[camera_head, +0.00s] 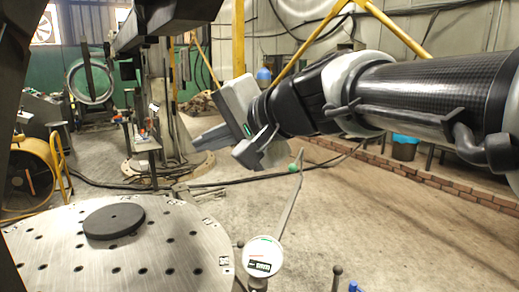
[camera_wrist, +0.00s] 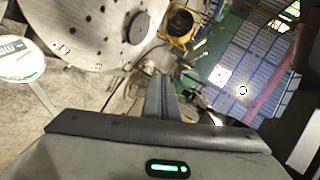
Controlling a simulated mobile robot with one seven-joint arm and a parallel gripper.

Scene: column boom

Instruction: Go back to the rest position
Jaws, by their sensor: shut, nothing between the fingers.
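My gripper (camera_head: 207,137) is in the upper middle of the head view, at the end of my dark arm that reaches in from the right. Its fingers point left and are shut with nothing between them. It hangs in free air, apart from the round table. In the wrist view the closed fingers (camera_wrist: 160,98) stick up from the dark gripper edge.
A round perforated metal table (camera_head: 60,255) stands at the lower left with a dark disc (camera_head: 114,221) on it. A white round gauge (camera_head: 263,256) stands to its right. A low brick border (camera_head: 430,179) runs along the right. Concrete floor between is mostly open.

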